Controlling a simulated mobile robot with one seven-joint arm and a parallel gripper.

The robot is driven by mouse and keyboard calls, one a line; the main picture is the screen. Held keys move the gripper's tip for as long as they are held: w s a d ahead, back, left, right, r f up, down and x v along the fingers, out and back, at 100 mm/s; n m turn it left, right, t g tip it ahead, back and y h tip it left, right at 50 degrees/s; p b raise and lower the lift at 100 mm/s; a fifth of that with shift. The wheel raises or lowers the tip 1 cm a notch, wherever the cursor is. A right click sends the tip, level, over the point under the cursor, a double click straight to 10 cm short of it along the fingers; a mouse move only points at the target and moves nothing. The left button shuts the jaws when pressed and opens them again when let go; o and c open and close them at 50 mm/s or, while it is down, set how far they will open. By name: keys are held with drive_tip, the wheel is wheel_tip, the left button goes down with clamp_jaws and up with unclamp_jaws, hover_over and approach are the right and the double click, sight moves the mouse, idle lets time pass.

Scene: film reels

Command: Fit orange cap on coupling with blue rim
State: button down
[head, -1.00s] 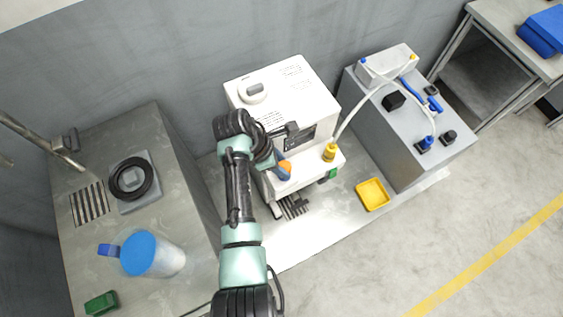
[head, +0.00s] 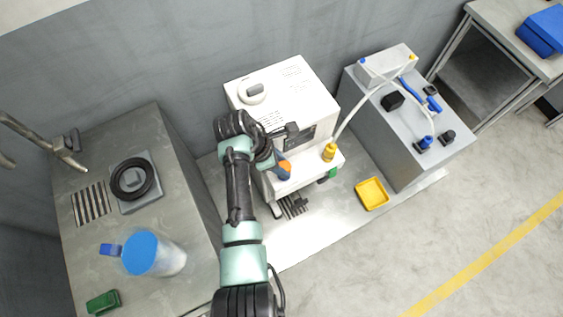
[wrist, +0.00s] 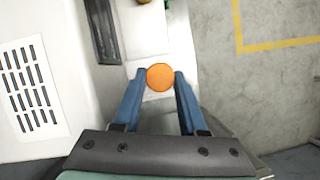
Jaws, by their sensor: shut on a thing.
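My gripper (head: 284,166) is at the front ledge of the white machine. In the wrist view its two blue fingers (wrist: 160,78) are shut on the round orange cap (wrist: 160,76), seen end-on. The cap (head: 286,165) also shows in the head view, with dark blue (head: 285,177) just below it. I cannot tell whether that blue is a finger or a coupling's blue rim. No coupling with a blue rim shows clearly under the cap, so I cannot tell whether they touch.
The white machine (head: 290,85) stands behind the gripper. A yellow fitting (head: 329,152) with a white hose stands right of the cap on the ledge. A yellow tray (head: 372,194) lies to the right. A grey cabinet (head: 440,160) carries a blue fitting (head: 425,142).

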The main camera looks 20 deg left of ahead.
drive_tip(key=shift+f, duration=0.55)
idle(0.6)
drive_tip(key=c, duration=0.7)
unclamp_jaws()
drive_tip(key=shift+c, duration=0.2)
drive_tip(key=shift+r, duration=0.1)
drive_tip(key=p+v, duration=1.1)
